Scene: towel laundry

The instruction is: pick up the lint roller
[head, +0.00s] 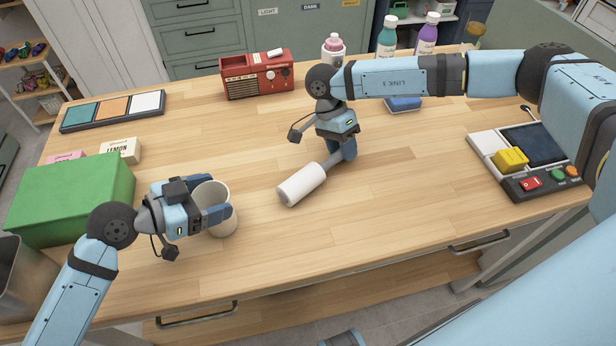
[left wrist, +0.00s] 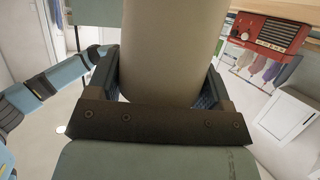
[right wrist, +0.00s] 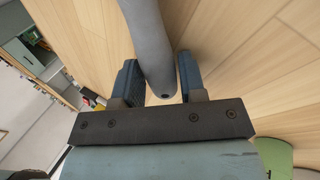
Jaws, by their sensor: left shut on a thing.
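The lint roller (head: 301,185) lies on the wooden table near the middle, its white roll towards the lower left and its grey handle towards the upper right. My right gripper (head: 342,152) is down at the handle, and in the right wrist view the grey handle (right wrist: 150,40) lies between its two fingers. The fingers are open beside the handle. My left gripper (head: 218,210) is shut on a beige cup (head: 223,226) at the left of the table; the cup fills the left wrist view (left wrist: 170,50). I cannot tell whether the cup touches the table.
A green box (head: 70,195) stands left of my left gripper. A control panel (head: 540,187) is at the right. The front middle of the table (head: 380,230) is clear.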

